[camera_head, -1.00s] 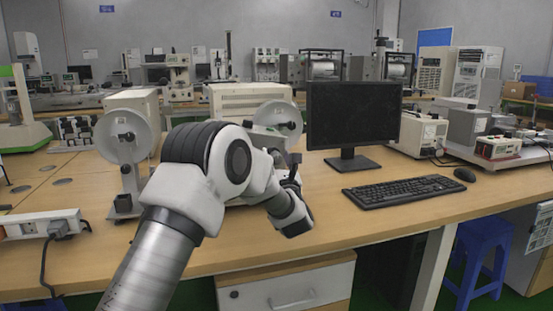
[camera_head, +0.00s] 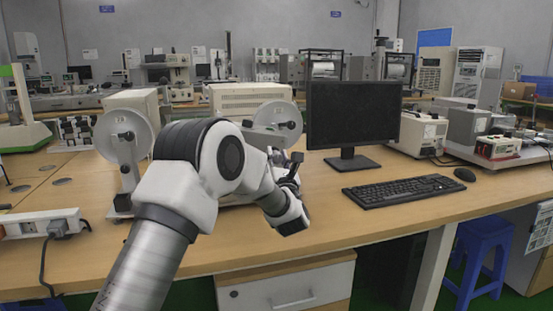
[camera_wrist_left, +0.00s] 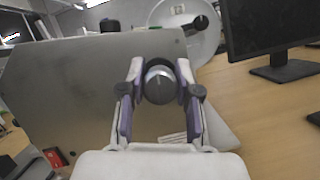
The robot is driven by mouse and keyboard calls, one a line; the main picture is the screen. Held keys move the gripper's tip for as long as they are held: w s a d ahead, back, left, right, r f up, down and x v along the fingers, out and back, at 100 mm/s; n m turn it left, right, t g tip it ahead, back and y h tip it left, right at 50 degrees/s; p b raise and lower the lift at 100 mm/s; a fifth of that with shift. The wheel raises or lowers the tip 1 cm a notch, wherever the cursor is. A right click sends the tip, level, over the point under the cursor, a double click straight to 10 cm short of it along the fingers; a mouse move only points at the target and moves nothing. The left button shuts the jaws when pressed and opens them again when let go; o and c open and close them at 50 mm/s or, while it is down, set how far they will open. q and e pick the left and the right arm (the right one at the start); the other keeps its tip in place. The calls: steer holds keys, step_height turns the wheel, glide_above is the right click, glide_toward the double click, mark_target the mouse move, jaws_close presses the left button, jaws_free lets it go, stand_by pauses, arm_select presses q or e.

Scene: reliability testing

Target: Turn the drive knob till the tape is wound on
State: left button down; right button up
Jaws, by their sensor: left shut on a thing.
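Two pale reels stand on the bench in the head view, a left reel (camera_head: 123,135) and a right reel (camera_head: 278,125). My left gripper (camera_head: 291,163) is in front of and below the right reel. In the left wrist view my left gripper (camera_wrist_left: 159,72) is shut on the round dark drive knob (camera_wrist_left: 158,88), with one finger on each side. The knob sits at the edge of a flat grey metal plate (camera_wrist_left: 80,85). A reel (camera_wrist_left: 185,25) shows behind it. My arm hides part of the machine; I cannot make out the tape. My right gripper is not in view.
A monitor (camera_head: 353,115) stands right of my left gripper, with a keyboard (camera_head: 405,191) and mouse (camera_head: 464,174) further right. A power strip (camera_head: 45,224) lies at the left. The bench front below the gripper is clear.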

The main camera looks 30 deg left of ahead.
arm_select(q)
steer(key=m+t+h, duration=0.1)
steer(key=m, duration=0.2)
steer(key=m+h, duration=0.2)
steer(key=m, duration=0.2)
steer(key=shift+r, duration=0.1)
steer(key=m+h+p, duration=0.1)
steer(key=m+p, duration=0.1)
steer(key=m, duration=0.1)
steer(key=shift+r+h, duration=0.1)
steer(key=shift+h, duration=0.2)
steer(key=shift+m+h+p, duration=0.3)
steer(key=shift+m+p, duration=0.3)
steer(key=shift+m, duration=0.6)
steer(key=m+g+h+p, duration=0.1)
steer(key=m+p, duration=0.2)
steer(key=m+g+p, duration=0.1)
steer(key=m+p, duration=0.2)
steer(key=p, duration=0.1)
steer(key=shift+w+d+m+h, duration=0.1)
steer(key=shift+m+h, duration=0.3)
steer(key=shift+f+m+g+p, duration=0.45)
steer(key=shift+m+p, duration=0.45)
steer(key=shift+p, duration=0.45)
steer(key=shift+r, duration=0.1)
steer(key=c, duration=0.8)
jaws_free()
